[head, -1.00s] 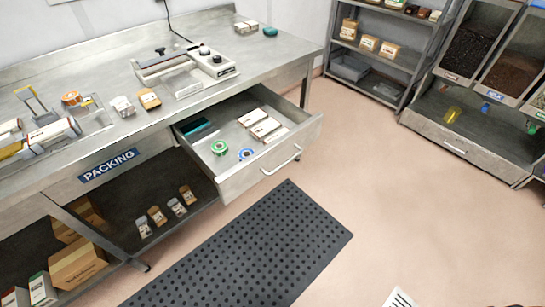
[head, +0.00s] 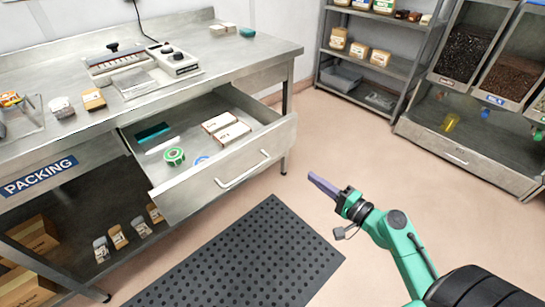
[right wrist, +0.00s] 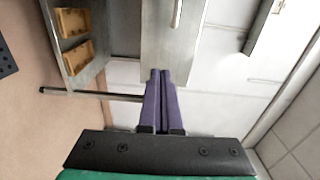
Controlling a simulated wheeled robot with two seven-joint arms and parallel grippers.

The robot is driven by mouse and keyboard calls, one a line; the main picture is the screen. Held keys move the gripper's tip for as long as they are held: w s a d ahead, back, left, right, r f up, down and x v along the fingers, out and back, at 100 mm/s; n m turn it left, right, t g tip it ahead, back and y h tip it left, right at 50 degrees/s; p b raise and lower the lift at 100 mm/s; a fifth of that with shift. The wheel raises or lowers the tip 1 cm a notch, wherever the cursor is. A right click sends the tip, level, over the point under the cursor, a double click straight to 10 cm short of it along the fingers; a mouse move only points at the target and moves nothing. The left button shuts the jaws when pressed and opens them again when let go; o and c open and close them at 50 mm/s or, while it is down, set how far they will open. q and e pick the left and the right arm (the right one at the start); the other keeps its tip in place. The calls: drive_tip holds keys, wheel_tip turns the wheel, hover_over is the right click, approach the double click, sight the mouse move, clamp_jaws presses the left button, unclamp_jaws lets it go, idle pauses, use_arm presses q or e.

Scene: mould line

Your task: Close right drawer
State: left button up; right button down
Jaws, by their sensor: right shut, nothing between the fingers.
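The right drawer (head: 190,196) of the packing bench is pulled open in the head view. Its curved bar handle (head: 243,170) is on the front. Inside are a green tape roll (head: 174,156), a blue roll partly behind the front, pale boxes (head: 232,136) and a dark teal item (head: 152,132). My right gripper (head: 312,179) has purple fingers, shut and empty, to the right of the drawer front and apart from it in the head view. In the right wrist view the shut fingertips (right wrist: 160,73) overlap the lower edge of the metal drawer front (right wrist: 168,45). My left gripper is out of view.
A black perforated mat (head: 240,262) lies on the floor before the bench. A sealing machine (head: 150,68) stands on the bench top (head: 85,125). A shelf rack (head: 395,65) and bulk bins (head: 460,52) stand behind. Floor right of the drawer is clear.

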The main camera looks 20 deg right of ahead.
sight(272, 147)
drive_tip(key=p+x, duration=0.1)
drive_tip(key=x, duration=0.3)
drive_tip(key=r+p+x, duration=0.1)
drive_tip(key=x, duration=0.4)
drive_tip(key=p+x, duration=0.2)
drive_tip(key=x, duration=0.2)
drive_tip(key=shift+a+r, duration=0.2)
drive_tip(key=shift+a, duration=0.2)
drive_tip(key=shift+w+a+f, duration=0.15)
drive_tip(key=shift+w, duration=0.3)
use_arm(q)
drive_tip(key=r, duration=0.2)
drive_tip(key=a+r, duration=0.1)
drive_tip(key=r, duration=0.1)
